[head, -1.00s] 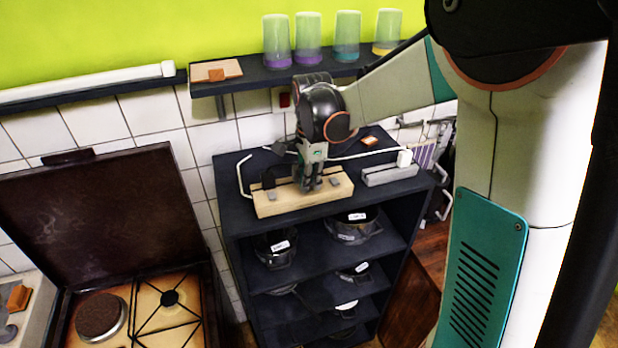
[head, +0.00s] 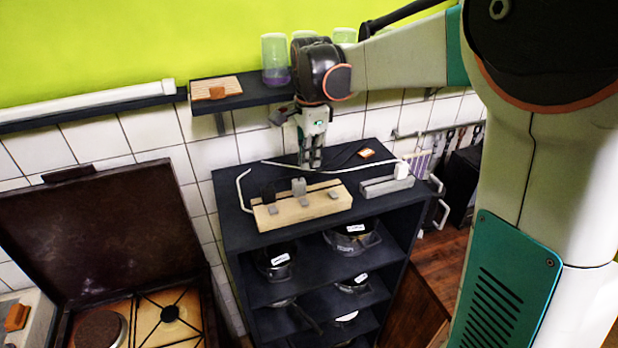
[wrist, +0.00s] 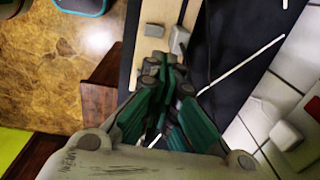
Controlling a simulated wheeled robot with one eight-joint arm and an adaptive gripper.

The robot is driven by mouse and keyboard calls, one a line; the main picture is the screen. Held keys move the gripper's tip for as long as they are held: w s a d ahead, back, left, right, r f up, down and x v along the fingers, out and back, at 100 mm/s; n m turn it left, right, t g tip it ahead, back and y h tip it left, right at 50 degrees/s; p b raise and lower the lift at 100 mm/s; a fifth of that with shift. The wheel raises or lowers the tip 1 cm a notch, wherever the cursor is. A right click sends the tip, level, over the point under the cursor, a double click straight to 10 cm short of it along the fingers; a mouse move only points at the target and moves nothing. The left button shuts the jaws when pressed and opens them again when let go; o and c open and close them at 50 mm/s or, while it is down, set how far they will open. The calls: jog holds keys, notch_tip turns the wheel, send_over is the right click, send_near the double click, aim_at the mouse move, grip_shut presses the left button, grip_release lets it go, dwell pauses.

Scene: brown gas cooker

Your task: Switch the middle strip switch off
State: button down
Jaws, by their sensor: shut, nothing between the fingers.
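A light wooden strip (head: 318,207) lies on top of the dark shelf unit, with three small grey switches in a row. The middle switch (head: 303,202) is between the left switch (head: 272,210) and the right switch (head: 333,194). I cannot tell their on or off positions. My gripper (head: 311,164) is shut and empty, above and behind the strip, apart from it. In the wrist view its fingertips (wrist: 170,72) point toward the strip's end (wrist: 150,14), where one grey switch (wrist: 154,30) shows; the fingers hide part of the strip.
A black plug (head: 268,192) and a grey plug (head: 298,186) stand up behind the switches. A grey strip (head: 388,187) with a white plug (head: 402,169) lies to the right. A wall shelf (head: 245,103) with cups is close behind my wrist. The cooker (head: 105,235) stands left.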

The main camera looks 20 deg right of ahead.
jog(key=r, duration=0.3)
jog(key=shift+w+a+r, duration=0.2)
jog(key=shift+w+r, duration=0.05)
jog(key=shift+a, duration=0.1)
jog(key=s+a+f+n+t+b, duration=0.1)
jog(key=s+f+n+t+b, duration=0.2)
jog(key=s+f+n+b, duration=0.6)
jog(key=s+a+f+n+t+b, duration=0.1)
jog(key=s+f+n+t+b, duration=0.2)
jog(key=s+f+n+b, duration=0.6)
jog(key=s+f+b, duration=0.3)
jog(key=f+b, duration=0.2)
jog(key=f, duration=0.2)
jog(key=s+f+b, duration=0.3)
jog(key=f+b, duration=0.3)
jog(key=f, duration=0.1)
jog(key=shift+s+a+f+t, duration=0.25)
jog(key=shift+f+t, duration=0.05)
jog(key=shift+f, duration=0.1)
